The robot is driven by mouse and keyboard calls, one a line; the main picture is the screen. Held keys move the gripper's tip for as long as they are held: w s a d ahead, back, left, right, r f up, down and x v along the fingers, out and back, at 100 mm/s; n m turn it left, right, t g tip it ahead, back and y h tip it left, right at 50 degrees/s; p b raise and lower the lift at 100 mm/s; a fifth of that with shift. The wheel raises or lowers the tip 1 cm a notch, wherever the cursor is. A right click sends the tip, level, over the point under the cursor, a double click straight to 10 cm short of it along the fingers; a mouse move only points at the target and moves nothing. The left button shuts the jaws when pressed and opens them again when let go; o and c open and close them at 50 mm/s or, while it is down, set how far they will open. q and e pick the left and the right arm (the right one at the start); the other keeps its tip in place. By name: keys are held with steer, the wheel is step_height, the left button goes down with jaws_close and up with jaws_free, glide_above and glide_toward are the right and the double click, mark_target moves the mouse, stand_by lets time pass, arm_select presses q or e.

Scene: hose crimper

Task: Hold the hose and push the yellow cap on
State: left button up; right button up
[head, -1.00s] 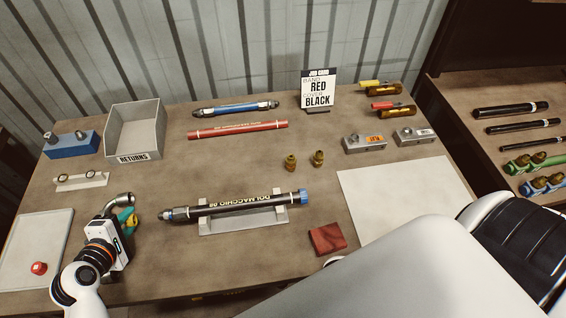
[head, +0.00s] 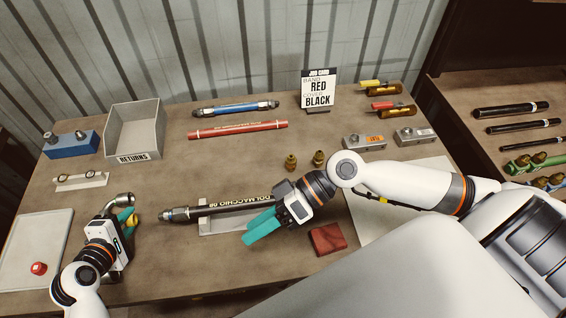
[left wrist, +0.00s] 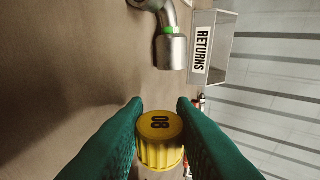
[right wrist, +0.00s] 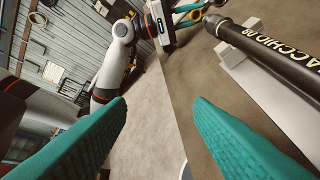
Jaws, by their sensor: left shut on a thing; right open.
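The black hose (head: 222,206) with yellow lettering lies in a light cradle (head: 213,225); it also shows in the right wrist view (right wrist: 262,46). Its metal end fitting (head: 178,214) points left. Its right end is hidden behind my right gripper. My left gripper (head: 129,217) is shut on the ribbed yellow cap (left wrist: 160,152), marked 08, left of the hose's metal end and apart from it. The cap shows small in the head view (head: 133,220). My right gripper (head: 257,228) is open and empty, over the near side of the hose, with teal fingers pointing left.
A bent metal fitting (head: 121,199) is beside my left gripper, also in the left wrist view (left wrist: 171,45). A dark red block (head: 327,238) lies near my right gripper. Two brass fittings (head: 291,162) stand behind. The grey returns bin (head: 139,157) is at the back left.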

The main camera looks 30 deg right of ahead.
steer(key=w+d+r+n+h, duration=0.2)
steer(key=w+d+n+h, duration=0.1)
steer(key=n+h, duration=0.45)
steer(key=h, duration=0.1)
glide_toward(262, 200)
steer(key=shift+m+t, duration=0.25)
steer(key=shift+t, duration=0.05)
steer(key=x, duration=0.9)
steer(key=shift+s, duration=0.25)
steer(key=shift+c, duration=0.6)
jaws_close()
